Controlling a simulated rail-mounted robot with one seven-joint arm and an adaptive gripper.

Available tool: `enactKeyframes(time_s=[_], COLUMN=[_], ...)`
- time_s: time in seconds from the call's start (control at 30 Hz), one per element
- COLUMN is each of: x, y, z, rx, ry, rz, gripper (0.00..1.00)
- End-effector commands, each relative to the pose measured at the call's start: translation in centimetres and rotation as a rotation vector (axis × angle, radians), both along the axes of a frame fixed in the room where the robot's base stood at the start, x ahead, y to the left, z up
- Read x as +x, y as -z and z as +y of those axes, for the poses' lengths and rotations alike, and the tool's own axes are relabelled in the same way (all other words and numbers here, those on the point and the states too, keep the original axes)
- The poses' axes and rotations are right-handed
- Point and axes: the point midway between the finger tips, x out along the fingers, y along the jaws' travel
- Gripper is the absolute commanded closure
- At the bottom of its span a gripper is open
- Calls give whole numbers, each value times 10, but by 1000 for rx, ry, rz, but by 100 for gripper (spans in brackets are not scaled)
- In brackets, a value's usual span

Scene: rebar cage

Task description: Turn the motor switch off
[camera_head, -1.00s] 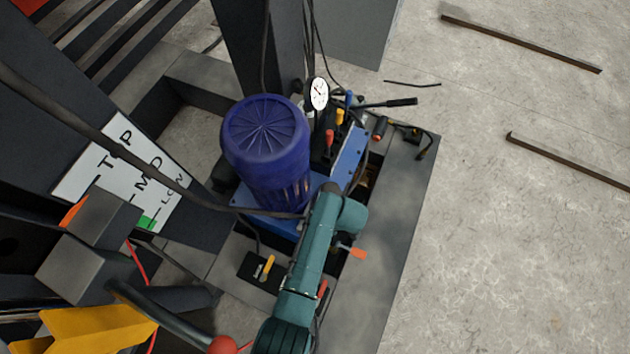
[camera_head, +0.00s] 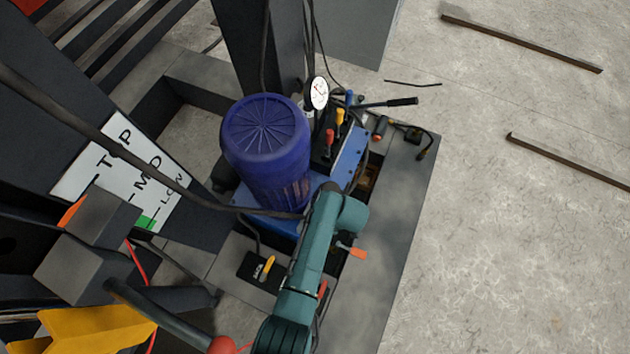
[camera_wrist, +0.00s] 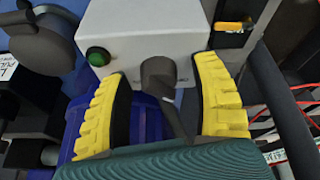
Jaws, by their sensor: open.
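A pale grey switch box (camera_wrist: 145,28) with a dark rotary knob (camera_wrist: 158,78) and a green round lamp or button (camera_wrist: 97,56) fills the upper middle of the wrist view. The label behind the knob is partly covered. My gripper (camera_wrist: 161,68) is open, with one yellow finger left of the knob and one right of it. I cannot tell whether either finger touches the knob. The blue motor (camera_head: 265,140) stands upright in the head view. My teal arm hides the switch box and my fingers there.
A black box marked MCB with a yellow lever (camera_head: 266,268) sits left of my arm; a yellow lever (camera_wrist: 235,27) also shows in the wrist view. An orange-tipped handle (camera_head: 358,254) is right of my arm. Cables and a dial gauge (camera_head: 317,92) are close by.

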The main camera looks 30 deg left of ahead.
Motion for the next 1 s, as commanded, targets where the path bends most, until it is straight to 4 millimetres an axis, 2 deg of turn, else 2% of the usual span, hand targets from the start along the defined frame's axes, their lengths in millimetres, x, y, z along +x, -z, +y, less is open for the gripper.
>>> enactKeyframes(time_s=[0.13,0.23,0.5,0.6,0.77,1.0], x=[2,3,6,6,7,6], y=[-6,-20,-81,-98,-110,-111], z=[-2,-8,-34,-41,-46,-46], rx=[1,2,0,0,0,0], ry=[1,2,3,2,1,0], rz=[-3,-5,-4,-3,0,0], gripper=[37,37,37,37,37,37])
